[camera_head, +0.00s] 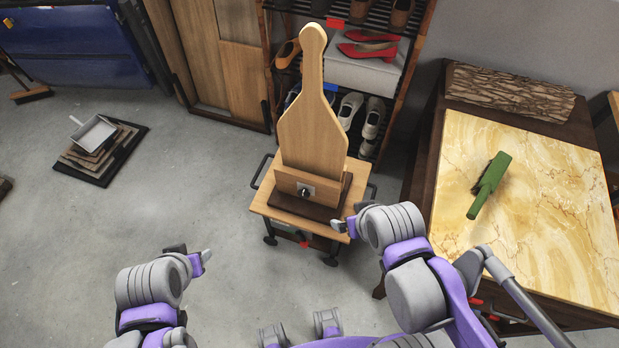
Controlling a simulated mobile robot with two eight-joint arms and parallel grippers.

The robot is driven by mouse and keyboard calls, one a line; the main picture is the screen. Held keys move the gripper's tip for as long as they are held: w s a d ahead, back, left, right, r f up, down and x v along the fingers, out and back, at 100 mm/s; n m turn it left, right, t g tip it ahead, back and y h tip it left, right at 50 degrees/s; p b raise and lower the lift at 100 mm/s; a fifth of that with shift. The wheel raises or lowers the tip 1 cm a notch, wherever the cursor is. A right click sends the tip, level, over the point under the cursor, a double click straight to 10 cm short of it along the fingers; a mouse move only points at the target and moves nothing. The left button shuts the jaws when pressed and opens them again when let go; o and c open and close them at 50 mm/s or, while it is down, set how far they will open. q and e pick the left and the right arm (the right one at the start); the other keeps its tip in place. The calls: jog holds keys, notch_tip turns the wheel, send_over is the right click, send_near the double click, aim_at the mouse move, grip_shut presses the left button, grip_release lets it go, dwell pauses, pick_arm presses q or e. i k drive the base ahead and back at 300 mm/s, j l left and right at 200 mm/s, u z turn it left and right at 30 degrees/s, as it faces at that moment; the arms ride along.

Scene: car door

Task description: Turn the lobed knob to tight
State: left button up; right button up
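The lobed knob (305,191) is small and dark, with a pale plate around it. It is on the front of a low wooden block (287,178) at the foot of an upright paddle-shaped board (313,125). Any tight mark is too small to read. My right gripper (347,222) is to the right of and below the knob in the picture, apart from it, by the cart's front right corner. My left gripper (203,258) is over the floor, left of the cart. Both grippers look empty, but their finger gaps are not clear.
The board stands on a small wheeled cart (262,200) with dark side handles. A marble-topped table (540,235) with a green object (490,186) is at the right. A shoe rack (408,65) stands behind. Open floor (200,190) lies to the left.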

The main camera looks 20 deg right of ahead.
aim_at(304, 193)
jog(key=k+j, duration=0.1)
jog(key=j, duration=0.35)
jog(key=k+j, duration=0.1)
jog(key=j, duration=0.4)
jog(key=k+j+z, duration=0.1)
jog(key=j, duration=0.35)
